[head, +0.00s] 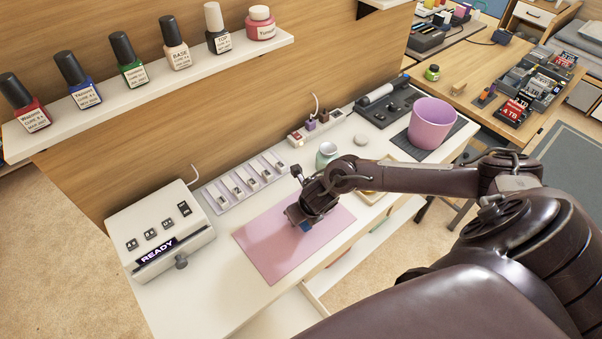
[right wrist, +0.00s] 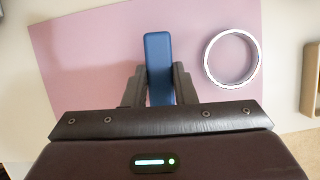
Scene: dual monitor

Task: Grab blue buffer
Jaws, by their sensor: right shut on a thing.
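The blue buffer (right wrist: 158,60) is a narrow block with rounded ends. In the right wrist view it sits between the two fingers of my right gripper (right wrist: 159,88), which is shut on it, and its far end sticks out past the fingertips. I cannot tell whether the buffer touches the mat. My left gripper is not in view.
A white ring (right wrist: 207,62) lies on the mat beside the buffer. A white READY machine (head: 158,232) stands left, and a jar (head: 326,154) and pink bin (head: 432,123) stand behind. A bottle shelf (head: 150,83) overhangs the back. The mat's left part is clear.

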